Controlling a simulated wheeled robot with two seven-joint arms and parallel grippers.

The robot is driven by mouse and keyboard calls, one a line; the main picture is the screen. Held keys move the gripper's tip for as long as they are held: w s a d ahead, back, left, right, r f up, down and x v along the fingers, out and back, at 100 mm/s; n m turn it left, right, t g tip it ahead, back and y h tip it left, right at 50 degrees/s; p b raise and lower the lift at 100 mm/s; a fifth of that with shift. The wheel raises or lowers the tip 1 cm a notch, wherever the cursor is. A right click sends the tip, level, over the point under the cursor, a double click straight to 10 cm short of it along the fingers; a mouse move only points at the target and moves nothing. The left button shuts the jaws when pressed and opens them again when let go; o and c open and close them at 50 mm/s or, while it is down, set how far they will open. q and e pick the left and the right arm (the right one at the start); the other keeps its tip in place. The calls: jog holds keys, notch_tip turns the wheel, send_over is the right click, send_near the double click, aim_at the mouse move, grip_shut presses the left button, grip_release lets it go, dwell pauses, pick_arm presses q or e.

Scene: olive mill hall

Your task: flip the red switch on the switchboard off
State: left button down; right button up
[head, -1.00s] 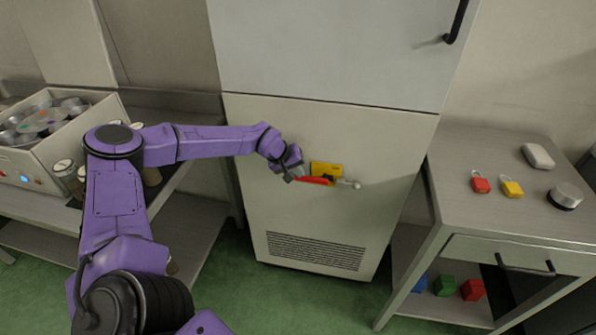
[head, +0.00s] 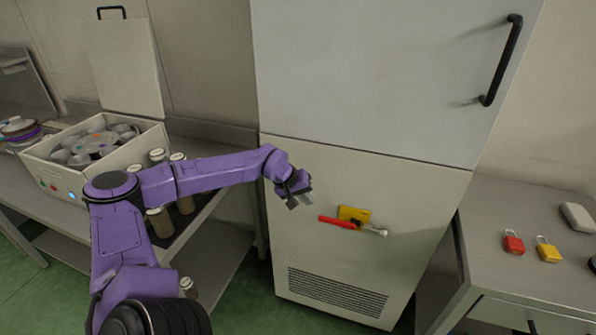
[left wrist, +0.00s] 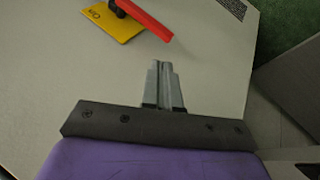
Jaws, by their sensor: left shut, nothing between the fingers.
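The red switch (head: 337,222) is a bar-shaped handle on a yellow plate (head: 355,213) on the front of the pale cabinet. In the head view the handle lies nearly level, pointing left from the plate. My left gripper (head: 301,200) is up and left of the handle's free end, shut and empty. In the left wrist view its fingertips (left wrist: 162,66) are together, apart from the red handle (left wrist: 145,20); part of the yellow plate (left wrist: 112,22) shows behind the handle. My right gripper is in neither view.
A small pale knob (head: 383,232) sticks out right of the plate. A vent grille (head: 335,293) is below. A side table at right holds a red padlock (head: 513,242) and a yellow padlock (head: 548,249). A box of tins (head: 70,180) and jars stand on the left bench.

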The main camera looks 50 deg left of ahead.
pick_arm(q)
jog(key=shift+s+a+r, duration=0.65)
jog(key=shift+s+a, duration=0.15)
jog(key=shift+s, duration=0.15)
jog(key=s+d+f+n+g+y, duration=0.1)
jog(key=s+d+f+n+y, duration=0.3)
jog(key=d+f, duration=0.4)
jog(key=s+d+f+n+y, duration=0.2)
jog(key=s+d+f+n, duration=0.25)
jog(key=d+f, duration=0.35)
jog(key=s+d+f+m+g, duration=0.1)
jog(key=s+f+m, duration=0.3)
jog(key=s, duration=0.6)
jog(key=s+f+m+g+b, duration=0.1)
jog(key=s+f+m, duration=0.3)
jog(key=s, duration=0.7)
jog(key=shift+d+m+h, duration=0.3)
jog(key=shift+d+m, duration=0.05)
jog(key=shift+m, duration=0.8)
